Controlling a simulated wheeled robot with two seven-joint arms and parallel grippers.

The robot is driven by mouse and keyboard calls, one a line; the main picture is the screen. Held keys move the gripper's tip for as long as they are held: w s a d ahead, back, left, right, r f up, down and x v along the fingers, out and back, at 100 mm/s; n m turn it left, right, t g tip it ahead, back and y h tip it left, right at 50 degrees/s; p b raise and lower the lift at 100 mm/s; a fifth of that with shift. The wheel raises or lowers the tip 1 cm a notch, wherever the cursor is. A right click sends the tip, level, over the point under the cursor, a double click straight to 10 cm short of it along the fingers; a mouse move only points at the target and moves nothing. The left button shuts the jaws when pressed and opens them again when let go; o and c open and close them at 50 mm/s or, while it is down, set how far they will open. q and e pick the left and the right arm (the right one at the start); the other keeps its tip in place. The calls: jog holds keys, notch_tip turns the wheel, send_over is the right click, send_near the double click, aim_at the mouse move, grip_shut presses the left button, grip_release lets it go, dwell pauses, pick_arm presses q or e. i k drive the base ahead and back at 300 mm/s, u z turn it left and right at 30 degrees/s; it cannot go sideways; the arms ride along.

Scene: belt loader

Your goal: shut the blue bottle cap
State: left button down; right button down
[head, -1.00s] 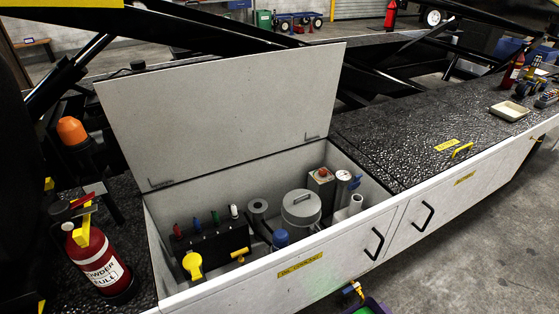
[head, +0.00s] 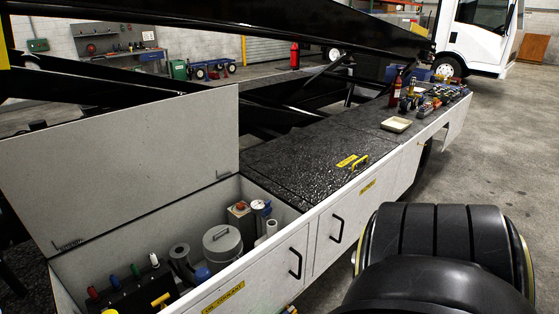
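A blue rounded cap (head: 202,274) shows low inside the open compartment, just in front of a round grey lidded can (head: 222,245). The compartment's front wall hides what is below the cap. I cannot tell whether the cap is open or shut. Neither of my grippers is in view, and nothing is seen touching the cap.
The compartment's grey lid (head: 120,165) stands raised at the back left. A black box (head: 135,293) with several coloured knobs and a grey roll (head: 180,252) sit left of the can. A black deck (head: 325,160) with a yellow handle (head: 359,161) extends right, largely clear near the compartment.

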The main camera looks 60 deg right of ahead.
aim_at(264, 213)
jog(key=u, duration=0.1)
jog(key=k, duration=0.35)
jog(key=z, duration=0.85)
